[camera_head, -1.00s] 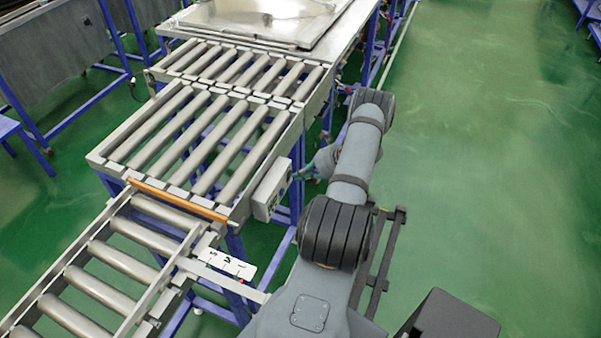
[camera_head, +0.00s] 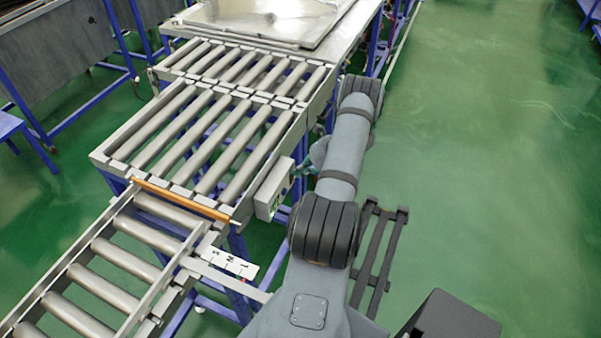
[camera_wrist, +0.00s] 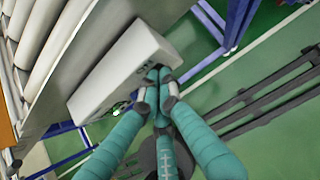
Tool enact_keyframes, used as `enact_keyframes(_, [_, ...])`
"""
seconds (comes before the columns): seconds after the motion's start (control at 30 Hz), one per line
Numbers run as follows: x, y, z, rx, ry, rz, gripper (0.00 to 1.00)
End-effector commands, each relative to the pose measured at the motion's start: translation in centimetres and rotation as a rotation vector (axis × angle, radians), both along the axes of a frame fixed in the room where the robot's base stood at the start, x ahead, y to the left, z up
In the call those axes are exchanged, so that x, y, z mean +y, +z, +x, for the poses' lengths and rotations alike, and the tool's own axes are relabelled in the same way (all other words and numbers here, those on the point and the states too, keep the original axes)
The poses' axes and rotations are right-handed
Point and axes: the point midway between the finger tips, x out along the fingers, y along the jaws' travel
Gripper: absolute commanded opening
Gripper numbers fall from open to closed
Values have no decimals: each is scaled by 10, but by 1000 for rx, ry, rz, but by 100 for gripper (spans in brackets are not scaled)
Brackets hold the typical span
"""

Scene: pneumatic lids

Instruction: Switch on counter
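A light grey box (camera_head: 270,194) is mounted on the right side of the roller conveyor; I cannot tell for sure that it is the counter. In the wrist view the box (camera_wrist: 118,65) has small dark marks and a green spot near its lower right edge. My teal gripper (camera_wrist: 160,74) has its fingertips together, with nothing seen between them, at the box's right face. I cannot tell if they touch it. A white plate (camera_head: 230,262) with dark marks sits beside the lower conveyor.
The roller conveyor (camera_head: 165,115) runs up to a metal table (camera_head: 265,18) at the back. A lower roller track (camera_head: 90,292) continues at front left. An orange bar (camera_head: 180,200) lies across their junction. Green floor (camera_head: 480,170) is clear at right.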

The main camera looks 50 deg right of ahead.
Motion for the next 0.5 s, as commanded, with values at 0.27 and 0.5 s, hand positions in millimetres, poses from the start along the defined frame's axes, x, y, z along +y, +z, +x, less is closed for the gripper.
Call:
enact_keyframes(0.27, [0,8,-1,0,-2,1,0])
enact_keyframes(0.5, [0,8,-1,0,-1,1,0])
